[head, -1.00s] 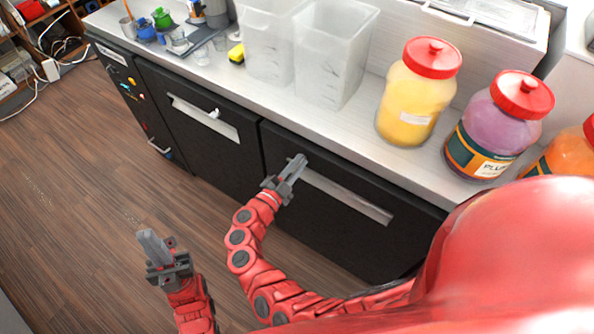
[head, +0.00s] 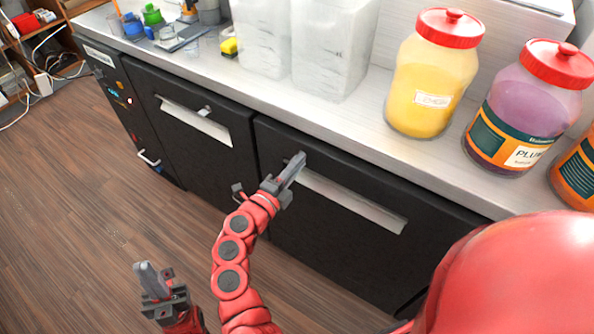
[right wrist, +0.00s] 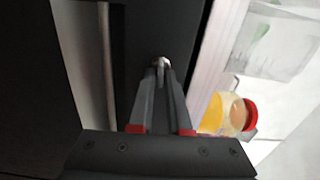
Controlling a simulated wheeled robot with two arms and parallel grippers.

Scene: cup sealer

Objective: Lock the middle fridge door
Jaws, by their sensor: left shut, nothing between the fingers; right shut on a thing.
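A black fridge door (head: 345,245) with a long silver handle strip (head: 355,202) fills the lower middle of the head view. My right gripper (head: 296,164) is at its upper left corner, near the left end of the strip. Its fingers are shut on a small silver lock piece (right wrist: 162,63), seen between the fingertips in the right wrist view; the fingers hide most of it. Another black door (head: 190,150) stands to the left, with a silver lock piece (head: 205,110) sticking out. My left gripper (head: 146,272) is shut and empty over the floor, away from the doors.
The pale counter (head: 330,115) above holds clear tubs (head: 335,50), a yellow jar (head: 430,80), a purple jar (head: 525,110) and an orange jar (head: 575,165). The wooden floor (head: 70,210) at left is clear.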

